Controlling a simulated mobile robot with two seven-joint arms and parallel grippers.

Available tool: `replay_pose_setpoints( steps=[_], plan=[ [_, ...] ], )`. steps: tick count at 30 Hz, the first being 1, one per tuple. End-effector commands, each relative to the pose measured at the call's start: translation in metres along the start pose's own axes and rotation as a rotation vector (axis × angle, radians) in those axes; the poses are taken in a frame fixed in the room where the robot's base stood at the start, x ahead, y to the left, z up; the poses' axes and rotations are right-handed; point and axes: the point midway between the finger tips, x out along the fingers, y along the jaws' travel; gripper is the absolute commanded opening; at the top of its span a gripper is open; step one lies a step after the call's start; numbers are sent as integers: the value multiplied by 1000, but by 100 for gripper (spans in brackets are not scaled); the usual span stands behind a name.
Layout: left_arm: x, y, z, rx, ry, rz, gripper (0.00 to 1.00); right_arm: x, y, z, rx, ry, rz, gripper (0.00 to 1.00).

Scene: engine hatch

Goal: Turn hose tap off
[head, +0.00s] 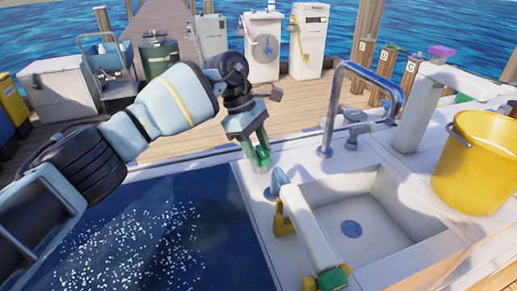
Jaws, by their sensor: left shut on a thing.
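A small blue fitting (277,181) stands on the counter just right of and below the fingertips.
The sink basin (400,210) is empty, with a blue drain. A curved metal faucet (330,115) stands behind it. A yellow bucket (478,165) is at the right. A dark blue speckled surface (150,240) lies left.

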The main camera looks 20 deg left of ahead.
Motion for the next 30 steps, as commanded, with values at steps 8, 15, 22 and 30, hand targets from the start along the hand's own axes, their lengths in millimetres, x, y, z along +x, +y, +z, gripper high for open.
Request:
replay_pose_setpoints(
  steps=[8, 15, 22, 30],
  plan=[
    [0, 0, 0, 1, 0, 1, 65, 0, 0, 0, 0, 0, 1, 51],
    [-1, 0, 0, 0, 0, 1, 65, 0, 0, 0, 0, 0, 1, 51],
    [-27, 1, 0, 0, 1, 4, 65, -1, 0, -2, 0, 3, 1, 51],
    [-67, 0, 0, 0, 0, 3, 65, -2, 0, -6, -1, 10, 1, 51]
  ],
)
